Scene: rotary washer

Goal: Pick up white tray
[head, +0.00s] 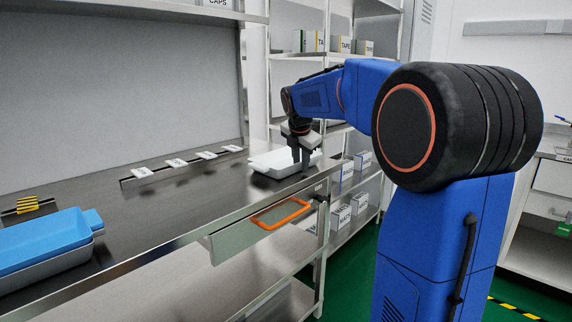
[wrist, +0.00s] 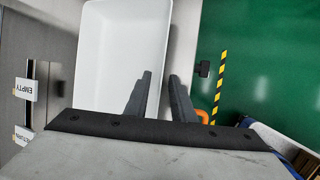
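The white tray (head: 268,163) sits on the far end of the dark worktop in the head view. In the wrist view the tray (wrist: 122,45) is an empty, rectangular, shallow container. My gripper (head: 300,168) points down at the tray's near right side. In the wrist view my gripper (wrist: 161,76) has a gap between its fingers. One finger is over the tray's inside and the other is outside its right wall, so the rim lies between them. Contact with the wall cannot be told.
A blue tray (head: 45,238) rests on a grey one at the worktop's near left. Small label cards (head: 175,163) stand along the back. An open drawer with an orange handle (head: 281,214) juts out below the front edge. The middle of the worktop is clear.

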